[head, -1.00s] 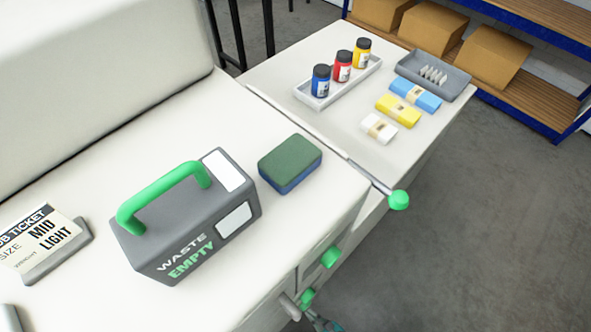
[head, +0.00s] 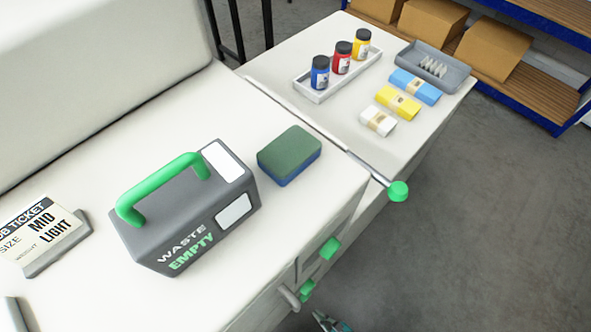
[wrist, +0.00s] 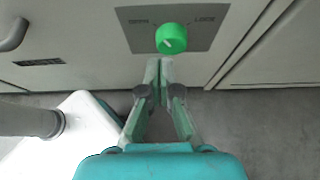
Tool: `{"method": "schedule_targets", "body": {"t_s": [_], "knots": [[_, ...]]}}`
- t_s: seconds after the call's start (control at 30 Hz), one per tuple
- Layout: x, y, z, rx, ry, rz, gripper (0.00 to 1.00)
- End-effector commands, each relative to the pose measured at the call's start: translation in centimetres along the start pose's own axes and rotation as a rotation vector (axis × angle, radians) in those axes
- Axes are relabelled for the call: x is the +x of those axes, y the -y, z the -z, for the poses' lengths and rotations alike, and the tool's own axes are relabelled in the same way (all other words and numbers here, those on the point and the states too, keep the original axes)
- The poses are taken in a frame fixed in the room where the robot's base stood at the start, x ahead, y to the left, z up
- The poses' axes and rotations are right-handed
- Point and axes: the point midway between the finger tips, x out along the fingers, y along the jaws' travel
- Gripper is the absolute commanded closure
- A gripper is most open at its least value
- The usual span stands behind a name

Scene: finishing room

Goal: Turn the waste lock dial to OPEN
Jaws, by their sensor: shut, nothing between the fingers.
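The waste lock dial (wrist: 171,39) is a round green knob with a pale mark, on a grey plate (wrist: 203,18) on a white front in the wrist view. The plate has a faint word on the left that looks like OPEN and LOCK on the right. The mark looks to be at the dial's lower left; its exact setting is hard to read. My gripper (wrist: 160,64) is shut and empty, its tips just below the dial in the picture. Contact cannot be told. In the head view only a bit of my gripper (head: 328,322) shows at the bottom edge.
A grey waste box (head: 185,225) marked EMPTY, a green-and-blue block (head: 290,153) and a job ticket (head: 45,235) sit on the white counter. A grey handle (wrist: 13,35) is left of the plate.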

Motion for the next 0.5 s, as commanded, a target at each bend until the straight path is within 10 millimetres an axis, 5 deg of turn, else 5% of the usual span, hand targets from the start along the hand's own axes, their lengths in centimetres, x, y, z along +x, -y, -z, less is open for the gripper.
{"method": "schedule_targets", "body": {"t_s": [0.5], "knots": [[-0.5, 1.9, 0.4, -0.001, 0.0, 0.004, 1.0]]}}
